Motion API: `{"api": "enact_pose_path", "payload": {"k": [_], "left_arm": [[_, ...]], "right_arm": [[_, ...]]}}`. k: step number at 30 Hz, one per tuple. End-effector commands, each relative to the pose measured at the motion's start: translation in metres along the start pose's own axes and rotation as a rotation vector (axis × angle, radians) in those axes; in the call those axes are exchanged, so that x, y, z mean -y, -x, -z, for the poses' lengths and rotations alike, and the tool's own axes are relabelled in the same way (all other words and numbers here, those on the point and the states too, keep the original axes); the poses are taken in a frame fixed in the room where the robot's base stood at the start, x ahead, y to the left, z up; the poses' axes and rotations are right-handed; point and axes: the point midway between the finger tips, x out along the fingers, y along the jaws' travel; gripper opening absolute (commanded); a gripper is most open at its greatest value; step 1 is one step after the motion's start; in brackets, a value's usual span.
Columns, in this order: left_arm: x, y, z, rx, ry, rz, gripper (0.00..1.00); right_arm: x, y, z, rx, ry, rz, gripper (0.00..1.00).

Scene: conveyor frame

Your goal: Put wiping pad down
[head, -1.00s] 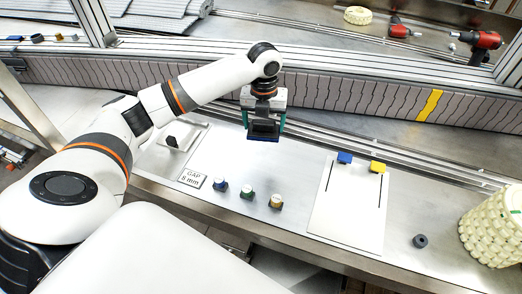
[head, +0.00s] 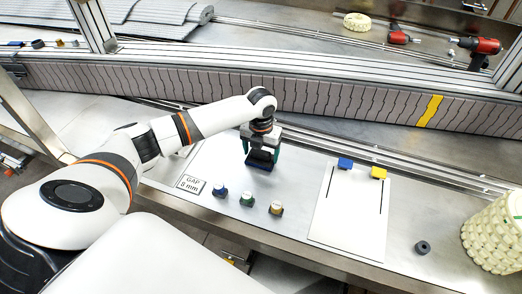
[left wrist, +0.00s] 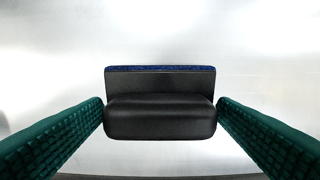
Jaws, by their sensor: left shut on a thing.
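The wiping pad (left wrist: 160,118) is a black block with a blue layer on its underside. It shows between my left gripper's green fingers in the left wrist view, and also in the head view (head: 261,160). My left gripper (head: 262,156) is shut on it and points down over the bare metal table (head: 225,155). I cannot tell whether the pad's blue face touches the metal. My right gripper is not in view.
Three small knobs, blue (head: 219,189), green (head: 247,199) and yellow (head: 276,208), stand in front of the pad. A "GAP 8 mm" card (head: 191,184) lies left of them. A white board (head: 349,215) with blue and yellow blocks lies to the right.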

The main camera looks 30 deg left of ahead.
Motion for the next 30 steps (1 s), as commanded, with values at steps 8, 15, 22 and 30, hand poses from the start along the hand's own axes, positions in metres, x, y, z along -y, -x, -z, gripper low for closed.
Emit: {"api": "enact_pose_path", "payload": {"k": [8, 15, 22, 30], "left_arm": [[0.0, -0.001, 0.0, -0.001, 0.0, 0.0, 0.6], [0.0, -0.003, 0.0, -0.001, 0.0, 0.0, 1.0], [0.0, -0.001, 0.001, -0.002, 0.0, 0.0, 1.0], [0.0, 0.04, 0.002, -0.006, 0.0, -0.001, 1.0]], "right_arm": [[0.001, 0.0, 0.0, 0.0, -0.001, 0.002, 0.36], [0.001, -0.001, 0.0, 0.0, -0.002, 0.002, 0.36], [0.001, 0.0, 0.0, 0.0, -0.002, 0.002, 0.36], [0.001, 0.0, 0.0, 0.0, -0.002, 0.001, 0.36]]}}
